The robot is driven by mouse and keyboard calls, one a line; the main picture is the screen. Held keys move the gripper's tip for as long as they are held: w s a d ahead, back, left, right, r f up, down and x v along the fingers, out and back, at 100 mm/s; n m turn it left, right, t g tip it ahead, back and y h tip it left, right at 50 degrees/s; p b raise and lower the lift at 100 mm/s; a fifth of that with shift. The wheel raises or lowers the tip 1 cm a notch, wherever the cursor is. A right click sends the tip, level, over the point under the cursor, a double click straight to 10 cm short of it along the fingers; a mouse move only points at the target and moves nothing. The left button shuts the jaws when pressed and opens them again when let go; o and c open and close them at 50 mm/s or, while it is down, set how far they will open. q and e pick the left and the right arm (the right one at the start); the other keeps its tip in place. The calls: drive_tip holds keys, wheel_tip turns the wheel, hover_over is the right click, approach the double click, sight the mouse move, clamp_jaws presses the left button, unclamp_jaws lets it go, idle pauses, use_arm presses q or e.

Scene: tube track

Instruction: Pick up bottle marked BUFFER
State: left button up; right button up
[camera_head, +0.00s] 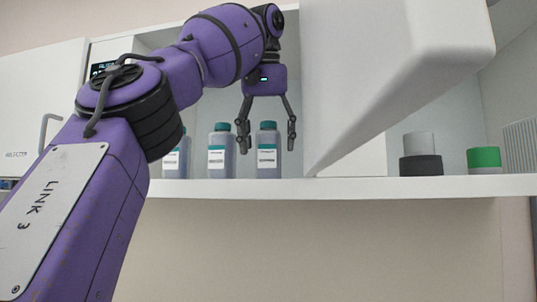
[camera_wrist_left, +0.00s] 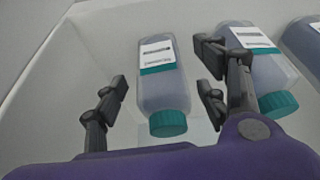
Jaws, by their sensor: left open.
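Three grey-blue bottles with teal caps and white labels stand upright in a row on a white shelf: a right one (camera_head: 268,143), a middle one (camera_head: 218,160) and a left one (camera_head: 171,163), partly covered by my arm. The label print is too small to read, so I cannot tell which is marked BUFFER. My left gripper (camera_head: 267,136) points down, open, with its fingers on either side of the right bottle. In the left wrist view this bottle (camera_wrist_left: 163,92) shows between the spread fingers, with gaps on both sides. My right gripper is not in view.
A neighbouring bottle (camera_wrist_left: 262,66) is close beside one finger, partly hidden by it. A large white panel (camera_head: 385,65) stands close to the gripper's right. Grey-and-black (camera_head: 420,165) and green-topped (camera_head: 484,157) cylinders stand on the shelf (camera_head: 400,187) farther right.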

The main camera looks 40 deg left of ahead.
sight(269, 155)
use_arm(q)
drive_tip(key=shift+x, duration=1.9)
drive_tip(key=shift+a+r, duration=0.1)
drive_tip(key=c, duration=1.4)
drive_tip(key=shift+r, duration=0.1)
drive_tip(key=shift+c, duration=0.2)
